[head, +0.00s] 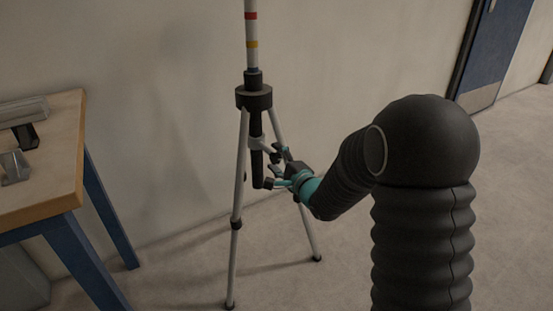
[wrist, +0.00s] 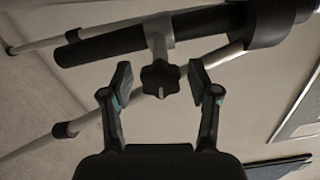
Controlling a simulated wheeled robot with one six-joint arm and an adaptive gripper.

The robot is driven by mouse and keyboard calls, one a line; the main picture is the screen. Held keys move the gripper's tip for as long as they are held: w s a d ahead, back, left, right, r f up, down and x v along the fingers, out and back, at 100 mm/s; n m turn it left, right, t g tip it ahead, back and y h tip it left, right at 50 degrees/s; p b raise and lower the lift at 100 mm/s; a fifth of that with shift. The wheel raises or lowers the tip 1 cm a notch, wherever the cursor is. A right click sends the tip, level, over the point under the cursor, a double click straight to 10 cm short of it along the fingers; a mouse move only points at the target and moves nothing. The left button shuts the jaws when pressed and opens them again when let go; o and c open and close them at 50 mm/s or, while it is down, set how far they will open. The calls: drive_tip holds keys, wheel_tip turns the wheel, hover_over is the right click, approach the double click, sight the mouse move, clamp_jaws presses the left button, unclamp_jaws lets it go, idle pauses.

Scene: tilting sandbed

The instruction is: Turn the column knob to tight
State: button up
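The column knob (wrist: 160,78) is a dark, lobed knob at the end of a short grey stem in the wrist view. The stem joins a collar around the dark column (wrist: 110,45), which also shows under the tripod head in the head view (head: 257,135). My gripper (wrist: 160,82) is open, with one fingertip on each side of the knob and a visible gap on both sides. In the head view my gripper (head: 272,170) is beside the column, to its right. There I cannot make out the knob clearly from the fingers. No tight or loose marking is legible.
The tripod (head: 238,185) stands upright on splayed grey legs and carries a pole (head: 251,35) with coloured bands. A wooden-topped table (head: 60,150) with blue legs is at the left. The wall is behind; open floor lies to the right, near a blue door (head: 490,45).

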drive_tip(key=v, duration=1.2)
idle(0.5)
